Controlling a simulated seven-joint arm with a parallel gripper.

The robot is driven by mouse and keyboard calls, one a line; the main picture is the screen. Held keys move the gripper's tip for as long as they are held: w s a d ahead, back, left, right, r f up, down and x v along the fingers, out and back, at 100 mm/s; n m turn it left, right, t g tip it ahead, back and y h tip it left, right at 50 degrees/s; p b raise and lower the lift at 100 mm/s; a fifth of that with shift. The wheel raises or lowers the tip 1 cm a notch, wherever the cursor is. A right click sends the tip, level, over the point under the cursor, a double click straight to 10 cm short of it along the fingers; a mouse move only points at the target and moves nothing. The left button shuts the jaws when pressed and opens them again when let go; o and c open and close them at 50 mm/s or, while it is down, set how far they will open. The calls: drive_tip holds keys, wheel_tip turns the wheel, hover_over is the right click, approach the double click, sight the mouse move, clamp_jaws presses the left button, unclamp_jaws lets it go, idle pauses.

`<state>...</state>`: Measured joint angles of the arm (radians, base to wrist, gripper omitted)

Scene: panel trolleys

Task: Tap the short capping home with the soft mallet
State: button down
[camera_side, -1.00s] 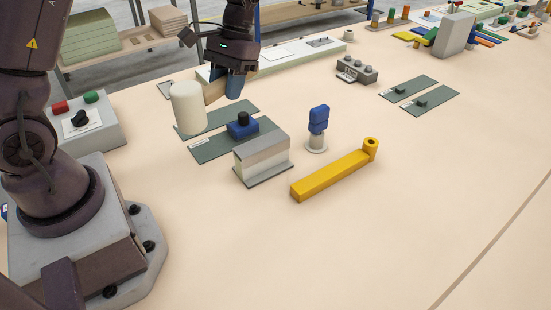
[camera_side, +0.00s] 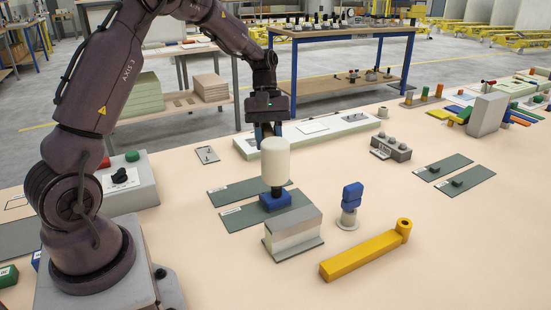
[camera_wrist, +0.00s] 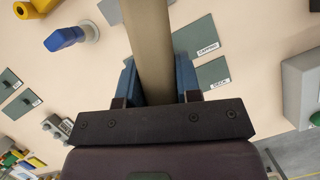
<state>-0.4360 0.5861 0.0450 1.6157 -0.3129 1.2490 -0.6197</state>
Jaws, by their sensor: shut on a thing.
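My gripper (camera_side: 266,134) is shut on the soft mallet's wooden handle, which runs between the blue fingers in the wrist view (camera_wrist: 150,50). The mallet's cream cylindrical head (camera_side: 275,158) hangs upright in front of my gripper, in line above a blue block with a black knob (camera_side: 275,202). I cannot tell whether head and knob touch. What looks like the short capping, a grey metal cover (camera_side: 293,222), sits on a pale block in front of the blue block. The head is out of the wrist view.
Green mats (camera_side: 240,216) lie under and behind the blue block. A blue clamp-like piece on a round base (camera_side: 350,205) and a yellow bar (camera_side: 365,251) stand to the right. A grey switch box (camera_side: 130,184) is at left. The front right table is bare.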

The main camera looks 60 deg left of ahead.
drive_tip(key=n, duration=0.2)
drive_tip(key=w+n+t, duration=0.1)
drive_tip(key=shift+w+d+r+n, duration=0.15)
drive_tip(key=shift+r+n, duration=0.2)
drive_tip(key=shift+n, duration=0.05)
wheel_tip(320, 180, down, 7)
idle(0.7)
idle(0.7)
drive_tip(key=shift+f, duration=0.6)
idle(1.5)
drive_tip(key=shift+f, duration=2.65)
drive_tip(key=shift+r, duration=2.55)
drive_tip(key=shift+r, duration=0.15)
